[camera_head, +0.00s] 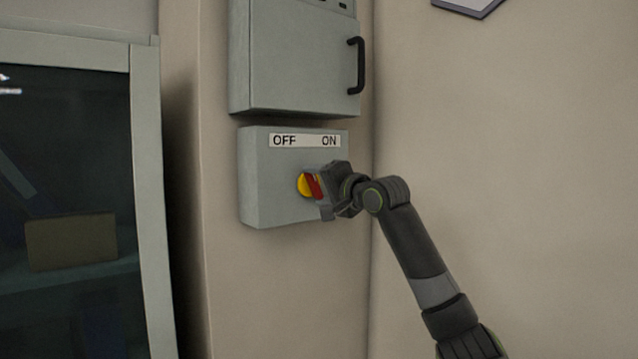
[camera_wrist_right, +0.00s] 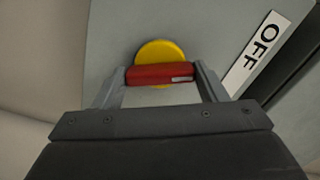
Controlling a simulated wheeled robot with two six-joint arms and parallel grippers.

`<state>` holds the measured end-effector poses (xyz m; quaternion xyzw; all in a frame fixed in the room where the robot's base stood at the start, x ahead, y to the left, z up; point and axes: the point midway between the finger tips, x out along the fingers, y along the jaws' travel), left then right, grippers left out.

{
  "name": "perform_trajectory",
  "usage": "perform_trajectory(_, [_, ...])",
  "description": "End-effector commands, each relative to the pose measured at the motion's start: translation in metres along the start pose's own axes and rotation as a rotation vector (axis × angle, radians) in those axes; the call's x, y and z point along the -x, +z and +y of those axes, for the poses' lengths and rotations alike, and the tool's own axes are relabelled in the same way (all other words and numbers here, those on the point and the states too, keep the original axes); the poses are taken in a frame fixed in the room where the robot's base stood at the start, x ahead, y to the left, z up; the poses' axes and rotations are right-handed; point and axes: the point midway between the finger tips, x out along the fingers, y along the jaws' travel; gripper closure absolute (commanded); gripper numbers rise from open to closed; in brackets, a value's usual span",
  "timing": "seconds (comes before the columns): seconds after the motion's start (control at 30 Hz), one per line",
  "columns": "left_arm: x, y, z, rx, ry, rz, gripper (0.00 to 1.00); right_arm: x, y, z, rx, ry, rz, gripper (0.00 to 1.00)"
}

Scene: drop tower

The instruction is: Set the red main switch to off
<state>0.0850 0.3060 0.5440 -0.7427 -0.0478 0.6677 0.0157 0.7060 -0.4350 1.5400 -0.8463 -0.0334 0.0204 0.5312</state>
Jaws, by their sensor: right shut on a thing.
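The red switch handle (camera_head: 315,186) sits on a round yellow disc (camera_head: 304,184) on the front of a grey switch box (camera_head: 265,180). A white label (camera_head: 304,141) above it reads OFF on the left and ON on the right. My right gripper (camera_head: 318,189) is shut on the red handle. In the right wrist view the handle (camera_wrist_right: 160,74) lies between the two fingers, with the yellow disc (camera_wrist_right: 160,50) behind it. In the head view the handle is close to upright, its top leaning slightly left; the gripper partly hides it. My left gripper is not in view.
A grey cabinet (camera_head: 295,60) with a black handle (camera_head: 357,65) hangs just above the switch box. A grey-framed cabinet with a dark glass front (camera_head: 70,180) stands at the left. The wall to the right is bare around my arm.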

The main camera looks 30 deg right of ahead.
Motion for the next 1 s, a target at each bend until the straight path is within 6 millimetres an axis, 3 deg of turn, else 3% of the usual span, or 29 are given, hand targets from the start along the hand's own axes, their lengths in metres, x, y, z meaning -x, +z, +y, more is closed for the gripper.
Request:
perform_trajectory(0.43, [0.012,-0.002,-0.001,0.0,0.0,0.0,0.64,0.0,0.001,0.002,0.283,0.005,-0.003,0.57])
perform_trajectory(1.0, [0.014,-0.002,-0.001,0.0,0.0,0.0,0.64,-0.001,0.001,0.003,0.353,0.006,-0.004,0.57])
